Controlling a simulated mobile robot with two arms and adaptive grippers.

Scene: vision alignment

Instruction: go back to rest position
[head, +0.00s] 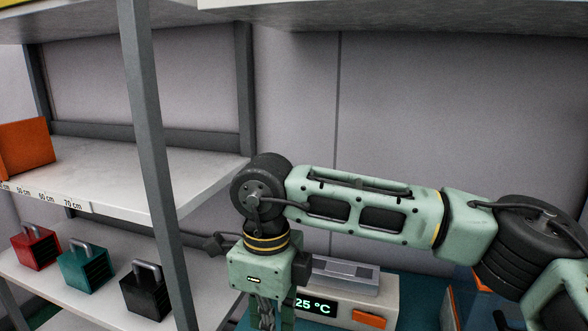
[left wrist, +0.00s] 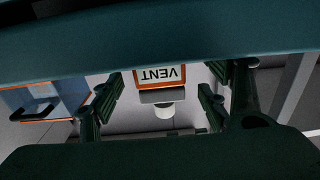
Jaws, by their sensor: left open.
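A shelf rack (head: 150,175) stands at the left, with an orange box (head: 25,145) above and red (head: 35,247), teal (head: 85,267) and black (head: 146,290) weights below. A 25 °C display unit (head: 335,311) is near the gripper. A blue, orange-edged box (left wrist: 45,105) shows too.

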